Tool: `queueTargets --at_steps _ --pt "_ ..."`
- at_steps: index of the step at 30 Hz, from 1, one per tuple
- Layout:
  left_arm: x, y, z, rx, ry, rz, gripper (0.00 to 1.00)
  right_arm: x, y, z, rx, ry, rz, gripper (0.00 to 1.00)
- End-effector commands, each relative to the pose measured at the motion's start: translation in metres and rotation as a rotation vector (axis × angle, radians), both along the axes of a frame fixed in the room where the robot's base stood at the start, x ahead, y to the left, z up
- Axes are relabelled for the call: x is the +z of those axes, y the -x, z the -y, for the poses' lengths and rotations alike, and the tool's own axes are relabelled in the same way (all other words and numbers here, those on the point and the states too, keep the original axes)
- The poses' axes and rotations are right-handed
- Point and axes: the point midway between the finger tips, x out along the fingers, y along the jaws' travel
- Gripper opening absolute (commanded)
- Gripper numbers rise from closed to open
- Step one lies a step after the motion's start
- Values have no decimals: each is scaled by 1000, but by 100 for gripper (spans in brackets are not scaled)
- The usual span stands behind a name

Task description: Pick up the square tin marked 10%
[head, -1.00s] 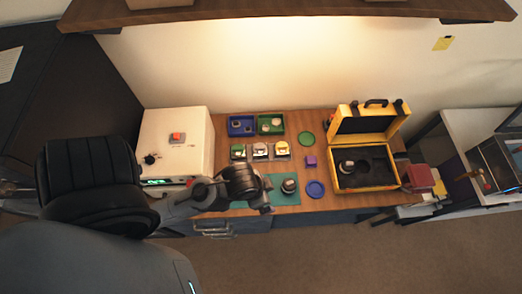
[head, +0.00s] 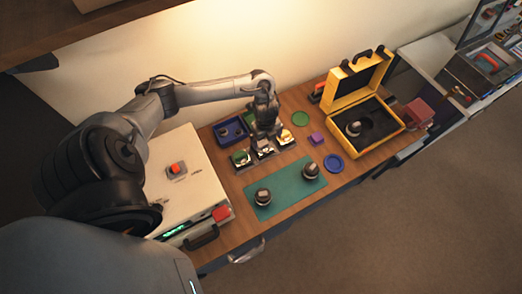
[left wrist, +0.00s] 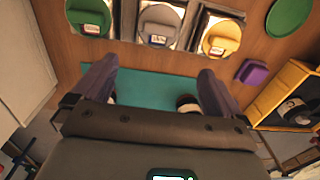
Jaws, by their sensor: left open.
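Three square tins stand in a row on the wooden bench: one with a green round label (head: 240,158), one with a grey-white label (head: 263,149) and one with a yellow label (head: 285,138). In the left wrist view the green-labelled tin (left wrist: 90,17), the grey one (left wrist: 160,26) and the yellow one (left wrist: 221,39) line the top. The markings are too small to read, so I cannot tell which says 10%. My left gripper (head: 266,131) is above the row, pointing down. Its fingers (left wrist: 157,72) are open and empty. My right gripper is not in view.
A teal mat (head: 285,187) with two dark round parts lies in front. Behind are a blue tray (head: 221,142) and a partly hidden green tray. A white box (head: 160,205) stands left; a purple block (head: 317,139), blue dish (head: 333,163) and open yellow case (head: 384,145) are right.

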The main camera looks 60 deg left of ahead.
Motion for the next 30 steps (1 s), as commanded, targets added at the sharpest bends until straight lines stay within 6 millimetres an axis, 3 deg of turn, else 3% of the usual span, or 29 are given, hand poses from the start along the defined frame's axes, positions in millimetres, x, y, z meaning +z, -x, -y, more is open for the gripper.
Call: queueTargets --at_steps 4,12,20,30 --pt "-13 6 -16 7 -4 -39 100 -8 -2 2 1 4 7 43" --pt "-44 6 -16 7 -4 -39 100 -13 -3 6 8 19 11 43" --pt "-58 6 -16 5 -5 -39 100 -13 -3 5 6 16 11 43" --pt "-99 5 -18 6 -6 -39 100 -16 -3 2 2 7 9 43"
